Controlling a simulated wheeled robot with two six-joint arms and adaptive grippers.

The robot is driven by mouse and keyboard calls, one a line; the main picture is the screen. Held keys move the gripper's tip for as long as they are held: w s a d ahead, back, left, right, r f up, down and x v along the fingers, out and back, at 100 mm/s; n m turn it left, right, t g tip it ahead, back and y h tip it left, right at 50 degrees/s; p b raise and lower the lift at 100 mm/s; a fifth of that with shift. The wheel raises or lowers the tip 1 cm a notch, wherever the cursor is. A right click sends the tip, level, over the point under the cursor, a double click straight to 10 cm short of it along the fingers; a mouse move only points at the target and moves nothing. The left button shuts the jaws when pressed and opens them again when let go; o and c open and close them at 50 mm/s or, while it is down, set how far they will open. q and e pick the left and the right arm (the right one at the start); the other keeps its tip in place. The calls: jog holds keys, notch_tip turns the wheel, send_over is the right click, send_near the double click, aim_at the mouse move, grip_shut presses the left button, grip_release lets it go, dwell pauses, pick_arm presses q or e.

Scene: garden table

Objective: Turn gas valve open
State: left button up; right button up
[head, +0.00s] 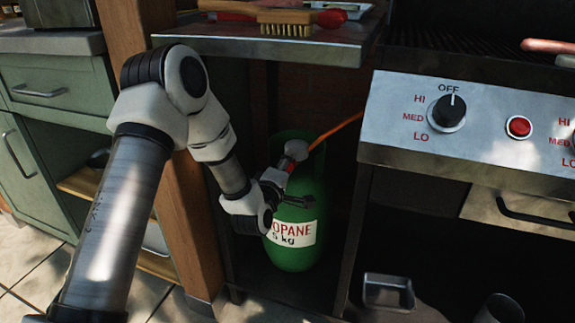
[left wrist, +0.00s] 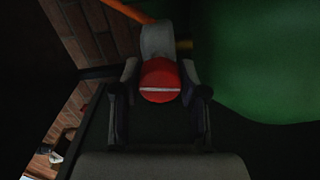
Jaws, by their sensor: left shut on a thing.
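A green propane tank (head: 290,256) with a white label stands in the dark bay under the side shelf. It fills the right of the left wrist view (left wrist: 265,60). On top sits a grey valve fitting (head: 297,149) with an orange hose. The red valve knob (left wrist: 160,82) has a white line that lies level across it in the left wrist view. My left gripper (head: 286,174) reaches in beside the tank's top. In the left wrist view its fingers (left wrist: 160,72) are shut on the red knob, one on either side. My right gripper is not in view.
The metal side shelf (head: 262,42) with a brush (head: 287,20) hangs above my left wrist. A wooden post (head: 180,205) stands just left of the bay. The grill panel with its black control knob (head: 448,112) at OFF is at the right.

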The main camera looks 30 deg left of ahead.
pick_arm(q)
jog(key=o, duration=1.1)
jog(key=shift+o, duration=0.2)
jog(key=v, duration=1.2)
